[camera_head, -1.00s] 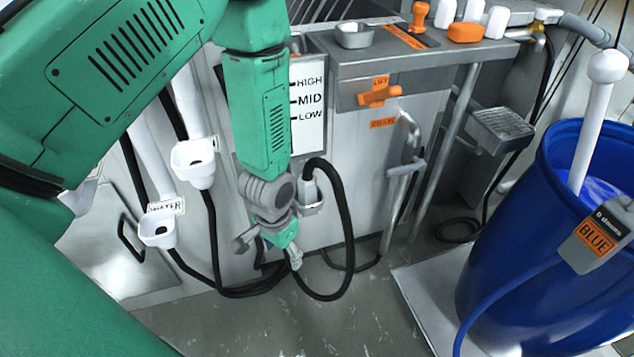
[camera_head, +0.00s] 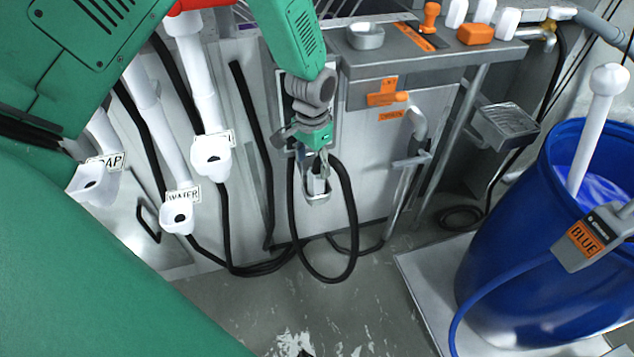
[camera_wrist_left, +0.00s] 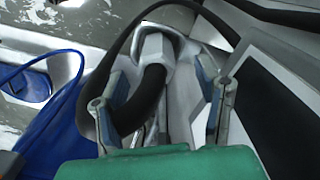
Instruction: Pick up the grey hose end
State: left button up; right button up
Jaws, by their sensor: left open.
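The grey hose end (camera_head: 317,186) sits in a small cup holder (camera_head: 318,199) on the front of the machine, with a black hose (camera_head: 351,215) looping from it down to the floor. My left gripper (camera_head: 318,168) is open right above the hose end, pointing down at it. In the left wrist view the grey hose end (camera_wrist_left: 155,46) and its black hose (camera_wrist_left: 145,98) lie between the two spread fingers of my left gripper (camera_wrist_left: 162,92). I cannot tell if the fingers touch it. My right gripper is not in view.
White funnel cups (camera_head: 178,214) with labels hang on the left. A blue barrel (camera_head: 520,250) with a white paddle (camera_head: 597,115) stands on a pale platform at right. The floor in front is clear.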

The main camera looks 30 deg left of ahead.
aim_at(316, 179)
pick_arm(q)
jog(key=shift+w+d+f, duration=0.15)
jog(key=shift+d+f, duration=0.05)
jog(key=shift+f, duration=1.3)
jog(key=shift+w+d+f, duration=0.1)
jog(key=shift+d+f, duration=0.05)
jog(key=shift+f, duration=1.35)
grip_shut()
